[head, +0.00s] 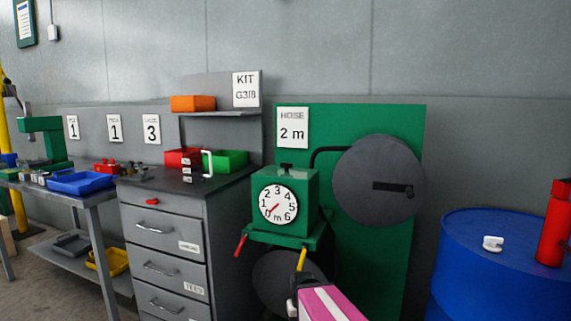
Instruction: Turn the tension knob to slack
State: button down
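A green box with a round white dial (278,204) numbered 0 to 6 and marked m stands before a green panel. Its red needle points to the lower left, near 0. A small black knob-like part (287,166) sits on top of the box. A large dark grey disc (379,181) to its right carries a black bar (393,187). No label for tension or slack is legible, so I cannot tell which part is the tension knob. My gripper (294,296) is at the bottom centre, just below a yellow-handled lever (302,259). Its fingers are too small to read.
A red-handled lever (241,245) hangs left of the yellow one, with a dark lower disc (280,282) behind. A grey drawer cabinet (160,215) stands left. A blue drum (497,270) with a red bottle (553,225) and a white item (493,244) stands right.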

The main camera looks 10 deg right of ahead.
aim_at(287, 166)
jog(key=k+z, duration=0.4)
jog(key=k+j+z, duration=0.1)
jog(key=z, duration=0.3)
jog(key=k+l+z, duration=0.15)
jog(key=k+z, duration=0.25)
jog(key=i, duration=0.05)
